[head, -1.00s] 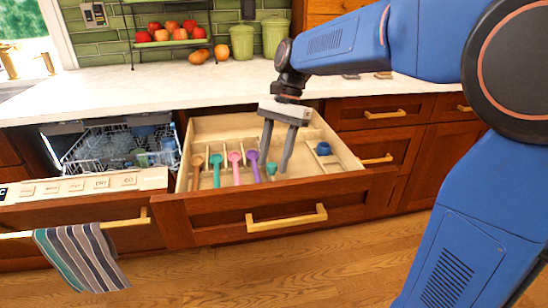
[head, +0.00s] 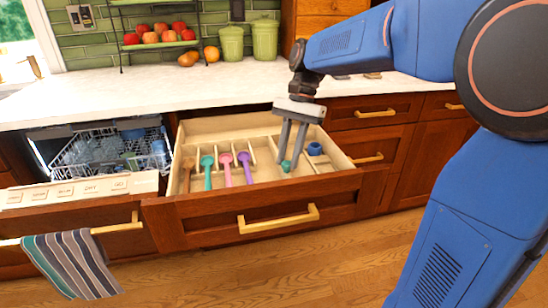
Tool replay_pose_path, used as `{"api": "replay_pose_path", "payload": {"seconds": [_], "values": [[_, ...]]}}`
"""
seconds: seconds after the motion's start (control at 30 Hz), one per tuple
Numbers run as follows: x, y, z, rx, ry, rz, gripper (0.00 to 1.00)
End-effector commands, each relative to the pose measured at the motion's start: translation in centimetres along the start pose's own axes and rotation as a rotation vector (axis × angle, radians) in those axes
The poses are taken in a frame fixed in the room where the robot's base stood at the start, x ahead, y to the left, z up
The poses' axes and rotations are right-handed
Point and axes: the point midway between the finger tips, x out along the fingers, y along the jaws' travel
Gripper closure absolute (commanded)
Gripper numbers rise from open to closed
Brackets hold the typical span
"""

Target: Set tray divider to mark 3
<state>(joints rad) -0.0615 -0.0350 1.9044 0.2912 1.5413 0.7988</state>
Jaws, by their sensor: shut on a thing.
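The open drawer (head: 255,207) holds a pale wooden tray with thin upright partitions. A small teal knob (head: 286,166) sits low in its right part, and it seems to belong to the tray divider. My gripper (head: 289,164) reaches down into the drawer and is shut on this knob. The fingers hide part of the knob and the divider, so I cannot trace the divider clearly. I cannot make out any numbered marks.
A blue round item (head: 315,149) lies in the right compartment. The open dishwasher (head: 110,150) is at left, and the counter (head: 200,90) runs behind.

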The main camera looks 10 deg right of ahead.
Motion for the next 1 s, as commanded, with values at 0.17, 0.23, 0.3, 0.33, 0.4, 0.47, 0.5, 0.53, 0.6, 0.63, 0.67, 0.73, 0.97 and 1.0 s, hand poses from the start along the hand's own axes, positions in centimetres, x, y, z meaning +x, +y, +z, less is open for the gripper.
{"api": "replay_pose_path", "payload": {"seconds": [0.17, 0.23, 0.3, 0.33, 0.4, 0.47, 0.5, 0.53, 0.6, 0.63, 0.67, 0.73, 0.97, 1.0], "values": [[-0.38, 1.07, -0.93, 0.001, 0.0, 0.001, 1.0], [-0.42, 1.18, -1.03, 0.0, 0.0, 0.001, 1.0], [-0.43, 1.2, -1.04, 0.0, 0.0, 0.001, 1.0], [-0.43, 1.19, -1.03, 0.0, 0.0, 0.001, 1.0], [-0.43, 1.18, -1.02, 0.0, 0.0, 0.001, 1.0], [-0.42, 1.17, -1.02, 0.0, 0.0, 0.001, 1.0], [-0.43, 1.17, -1.01, 0.0, 0.0, 0.001, 1.0], [-0.42, 1.16, -1.01, 0.0, 0.0, 0.001, 0.72], [-0.42, 1.16, -1.01, 0.0, 0.0, 0.001, 0.58], [-0.42, 1.16, -1.01, 0.0, 0.0, 0.0, 0.58], [-0.42, 1.16, -1.01, 0.0, 0.0, 0.0, 0.58], [-0.42, 1.15, -1.0, 0.0, 0.0, 0.0, 0.58], [-0.74, 1.12, -1.03, 0.0, 0.001, 0.0, 0.58], [-1.03, 1.1, -1.04, 0.0, 0.001, -0.001, 0.58]]}}
